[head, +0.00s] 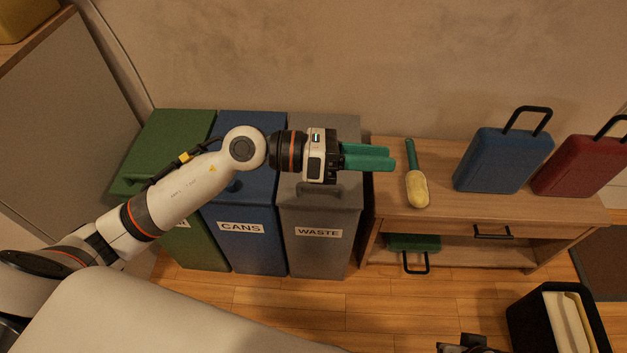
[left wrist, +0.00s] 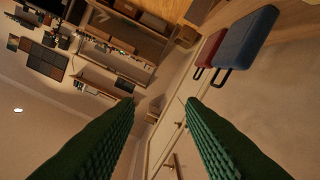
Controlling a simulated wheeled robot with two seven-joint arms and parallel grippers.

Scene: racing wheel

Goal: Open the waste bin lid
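The grey waste bin (head: 318,250) stands at the right end of a row of bins in the head view, with a "WASTE" label on its front. Its lid (head: 343,203) is down, and a dark handle (head: 320,189) shows at its front, just below my gripper in the picture. My left gripper (head: 393,158) is in front of the lid in this view, its green fingers pointing right past the bin's right edge. The left wrist view shows the fingers (left wrist: 161,100) apart with nothing between them. A dark part at the bottom edge may be my right gripper (head: 470,346); its fingers are not visible.
A blue cans bin (head: 240,255) and a green bin (head: 200,240) stand left of the waste bin. A black container (head: 545,330) is lower right.

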